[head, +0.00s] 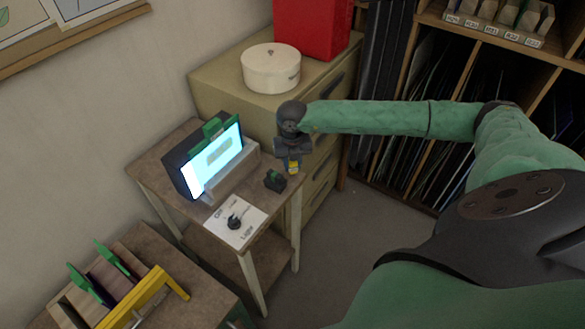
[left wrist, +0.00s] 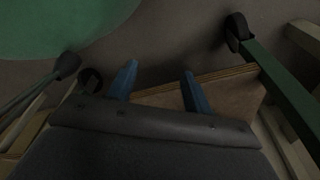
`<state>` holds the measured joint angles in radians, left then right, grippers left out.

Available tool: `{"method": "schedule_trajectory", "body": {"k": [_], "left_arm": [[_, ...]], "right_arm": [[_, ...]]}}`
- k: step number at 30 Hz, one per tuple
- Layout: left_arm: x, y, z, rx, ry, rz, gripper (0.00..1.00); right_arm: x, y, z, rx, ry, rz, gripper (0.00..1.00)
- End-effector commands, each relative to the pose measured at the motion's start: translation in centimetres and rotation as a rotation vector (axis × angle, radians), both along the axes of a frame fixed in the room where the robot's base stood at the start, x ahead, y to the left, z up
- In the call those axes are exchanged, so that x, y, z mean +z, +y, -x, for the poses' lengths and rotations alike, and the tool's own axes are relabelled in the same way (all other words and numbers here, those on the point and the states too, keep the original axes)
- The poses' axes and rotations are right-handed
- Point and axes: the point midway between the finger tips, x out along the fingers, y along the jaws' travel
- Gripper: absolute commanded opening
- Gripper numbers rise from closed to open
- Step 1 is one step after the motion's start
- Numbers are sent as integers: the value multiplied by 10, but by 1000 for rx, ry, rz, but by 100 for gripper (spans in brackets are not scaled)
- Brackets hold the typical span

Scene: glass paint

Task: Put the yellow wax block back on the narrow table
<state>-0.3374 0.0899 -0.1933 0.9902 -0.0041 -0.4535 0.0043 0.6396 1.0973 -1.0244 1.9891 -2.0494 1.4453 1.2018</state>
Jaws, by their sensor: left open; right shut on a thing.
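The yellow wax block (head: 294,167) is small and sits between the fingers of my right gripper (head: 293,161), which is shut on it and points down. The fingers hide part of the block. The narrow table (head: 190,214) has a brown top, and the block appears at its right back corner, beside the drawer cabinet. I cannot tell whether the block touches the tabletop. My left gripper (left wrist: 158,78) shows in the left wrist view with its two blue fingers apart and nothing between them. It does not show in the head view.
On the narrow table stand a lit panel (head: 215,160), a small dark green-topped object (head: 275,180) and a white card with a knob (head: 235,222). A beige drawer cabinet (head: 220,88) bears a round white box (head: 271,68). A lower table holds a yellow-handled rack (head: 150,293).

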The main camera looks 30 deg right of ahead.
Motion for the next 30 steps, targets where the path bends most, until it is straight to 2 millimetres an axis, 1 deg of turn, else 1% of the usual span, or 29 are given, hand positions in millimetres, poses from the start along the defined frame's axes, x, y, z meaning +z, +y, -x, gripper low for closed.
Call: {"method": "schedule_trajectory", "body": {"k": [1, 4, 9, 17, 18, 20, 21, 26, 30], "left_arm": [[0, -1, -4, 0, -5, 1, 50], [4, -2, -11, 0, -12, 3, 50], [9, -3, -17, -1, -18, 3, 50], [5, -1, -9, -1, -4, 0, 50], [6, -2, -8, -1, -4, 1, 50], [6, -2, -6, -1, -3, 0, 50], [6, -2, -5, -1, -2, 0, 50], [6, -2, -4, -1, -1, 1, 50], [7, -3, -8, 0, -5, 2, 50]], "right_arm": [[-10, 0, 0, 0, 2, -1, 2], [-20, 0, 0, 0, 1, 0, 2], [-22, 0, 0, 0, 0, -1, 2], [-24, 0, 0, 0, 0, -1, 2], [-23, 0, 0, 0, 0, -1, 33], [-23, 0, 0, 0, 0, 0, 45], [-23, 0, 0, 0, 0, 0, 47], [-23, 0, 0, 0, 0, 0, 47], [-22, 0, 0, 0, 0, 0, 47]]}}
